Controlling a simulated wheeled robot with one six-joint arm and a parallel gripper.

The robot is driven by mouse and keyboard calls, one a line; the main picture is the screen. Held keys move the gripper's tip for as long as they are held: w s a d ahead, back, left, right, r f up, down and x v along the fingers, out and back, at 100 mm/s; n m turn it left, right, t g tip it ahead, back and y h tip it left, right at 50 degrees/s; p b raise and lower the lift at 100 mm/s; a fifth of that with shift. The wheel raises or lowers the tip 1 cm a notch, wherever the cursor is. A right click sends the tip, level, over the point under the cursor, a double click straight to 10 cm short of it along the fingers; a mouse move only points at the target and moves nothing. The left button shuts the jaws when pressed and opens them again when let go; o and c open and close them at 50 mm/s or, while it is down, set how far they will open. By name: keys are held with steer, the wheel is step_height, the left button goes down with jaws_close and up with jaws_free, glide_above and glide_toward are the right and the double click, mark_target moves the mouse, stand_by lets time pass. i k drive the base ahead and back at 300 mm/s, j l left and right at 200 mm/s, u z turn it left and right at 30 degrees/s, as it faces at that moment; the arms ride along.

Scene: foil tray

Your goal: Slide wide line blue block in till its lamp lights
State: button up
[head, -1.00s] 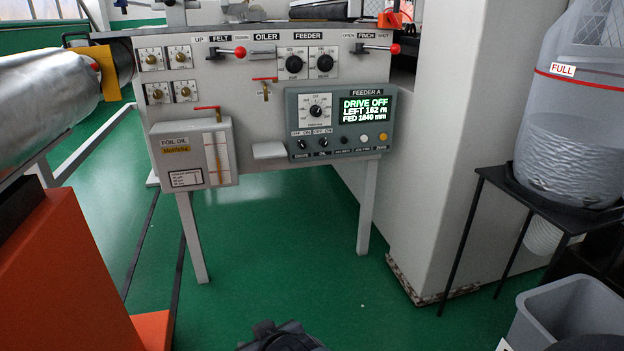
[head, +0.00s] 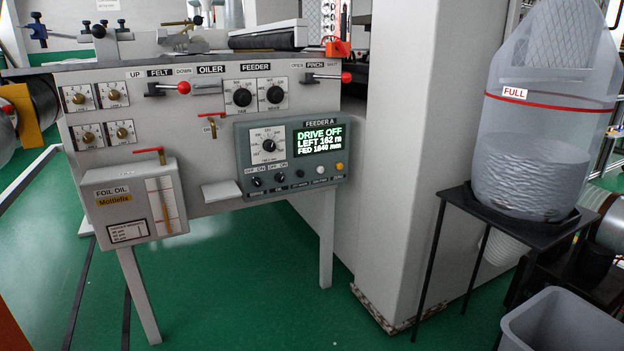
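No block marked as the wide line one can be made out, and no lit lamp for it shows. Small blue parts on a dark fixture (head: 38,31) stand at the top left, on top of the grey machine; whether one is the blue block I cannot tell. My gripper is not in view.
The machine's front panel has FELT and PINCH levers, dials, a FOIL OIL box (head: 132,203) and a FEEDER A screen (head: 320,137) reading DRIVE OFF. A black stand (head: 507,212) with a FULL bag (head: 532,120) and a grey bin (head: 562,320) are right. Green floor (head: 240,300) is open.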

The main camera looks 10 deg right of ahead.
mark_target(42, 35)
steer(key=u, duration=1.05)
